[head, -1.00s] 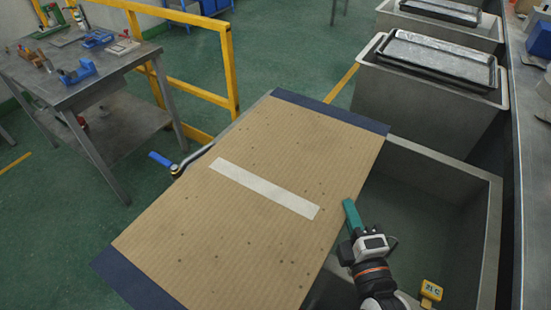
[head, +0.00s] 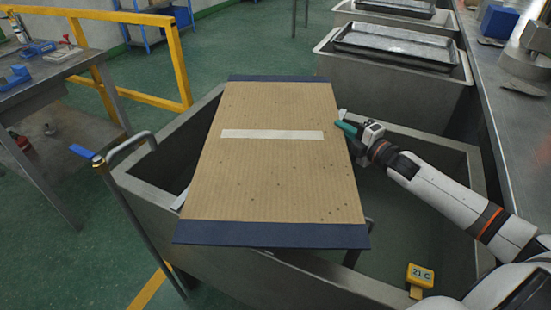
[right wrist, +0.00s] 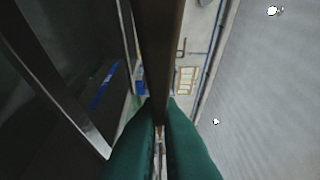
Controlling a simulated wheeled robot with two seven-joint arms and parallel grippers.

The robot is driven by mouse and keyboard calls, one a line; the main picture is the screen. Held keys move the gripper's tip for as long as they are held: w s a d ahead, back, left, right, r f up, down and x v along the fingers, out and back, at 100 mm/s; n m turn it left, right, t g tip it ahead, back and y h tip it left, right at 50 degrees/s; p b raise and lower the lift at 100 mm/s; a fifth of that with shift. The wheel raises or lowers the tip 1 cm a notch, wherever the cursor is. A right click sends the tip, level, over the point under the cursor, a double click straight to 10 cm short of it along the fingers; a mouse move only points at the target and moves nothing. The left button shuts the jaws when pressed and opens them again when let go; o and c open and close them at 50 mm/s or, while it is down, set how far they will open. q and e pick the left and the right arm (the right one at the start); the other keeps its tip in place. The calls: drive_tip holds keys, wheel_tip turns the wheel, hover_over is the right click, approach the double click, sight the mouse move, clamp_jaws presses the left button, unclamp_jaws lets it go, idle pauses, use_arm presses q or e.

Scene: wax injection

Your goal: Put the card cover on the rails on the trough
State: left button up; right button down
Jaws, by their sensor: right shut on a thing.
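The card cover (head: 275,180) is a brown corrugated sheet with dark blue end strips and a white band across it. In the head view it lies roughly level over the left and middle part of the grey trough (head: 135,200), its near blue end over the near rim. My right gripper (head: 345,125) has green fingers and is shut on the card's right edge; the right wrist view shows the fingers (right wrist: 160,125) on both sides of the thin edge. The rails are mostly hidden under the card; I cannot tell whether it touches them. My left gripper is not in view.
A yellow temperature tag (head: 420,275) sits at the trough's near right. A blue-handled lever (head: 82,151) stands at its left. More troughs with dark trays (head: 395,45) stand behind. A metal counter (head: 520,130) runs along the right, and a workbench (head: 60,75) is at left.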

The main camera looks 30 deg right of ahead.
wheel_tip(320, 180, down, 9)
drive_tip(key=d+b, duration=0.1)
drive_tip(key=shift+w, duration=0.2)
drive_tip(key=shift+f, duration=0.1)
drive_tip(key=c, duration=2)
unclamp_jaws()
drive_tip(key=shift+f, duration=0.1)
drive_tip(key=o, duration=0.4)
drive_tip(key=s+d+p, duration=0.1)
drive_tip(key=s+d, duration=0.1)
drive_tip(key=s, duration=1)
drive_tip(key=shift+d, duration=0.15)
